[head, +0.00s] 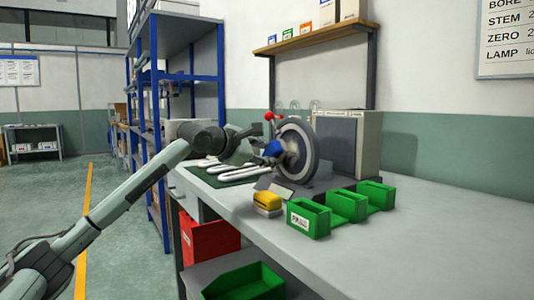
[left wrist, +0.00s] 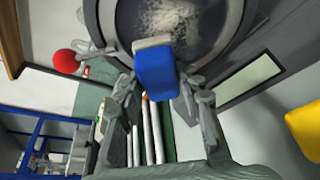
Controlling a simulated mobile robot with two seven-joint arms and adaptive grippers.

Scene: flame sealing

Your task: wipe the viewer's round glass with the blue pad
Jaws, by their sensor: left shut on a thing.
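The viewer's round glass (head: 292,154) stands upright in a thick grey ring on the bench. In the left wrist view the glass (left wrist: 212,22) is dark, with a pale speckled smear near its middle. My left gripper (head: 262,148) is shut on the blue pad (head: 273,149). In the left wrist view the blue pad (left wrist: 157,77) sits between the two fingers, its pale face turned to the glass, in front of the glass's lower part. I cannot tell whether it touches. My right gripper is not in view.
A red ball knob (head: 268,116) stands beside the ring. White tubes (head: 236,170) lie on a green mat. A yellow block (head: 267,201) and several green bins (head: 309,220) stand in front. A grey cabinet (head: 361,143) is behind. The bench's right side (head: 450,235) is clear.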

